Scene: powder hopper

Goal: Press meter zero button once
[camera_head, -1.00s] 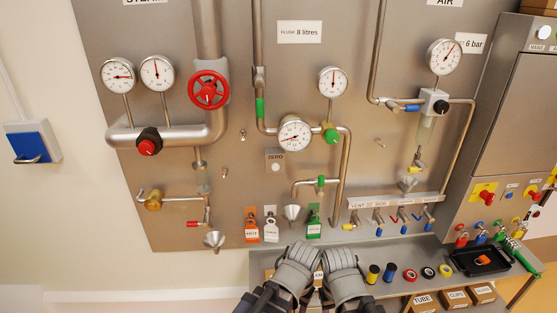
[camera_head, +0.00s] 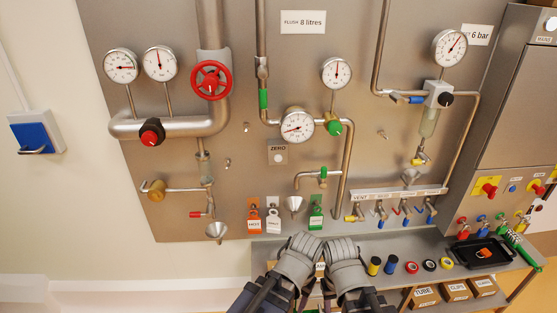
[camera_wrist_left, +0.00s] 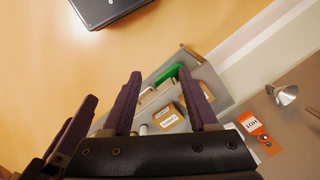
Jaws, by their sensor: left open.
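The round flow meter (camera_head: 297,124) is on the steel panel, left of a green knob. Below it, a small plate marked ZERO (camera_head: 278,149) carries a pale round button (camera_head: 278,158), unobstructed in the head view. My two arms come in low at the bottom centre, their grey wrists side by side below the panel and well apart from the button. In the left wrist view my left gripper (camera_wrist_left: 160,76) is open, with nothing between its fingers. My right gripper's fingers (camera_head: 329,292) are mostly hidden in the head view. The button is not visible in the left wrist view.
A shelf (camera_head: 400,257) juts out below the panel, with coloured tape rolls and a black tray (camera_head: 482,252).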

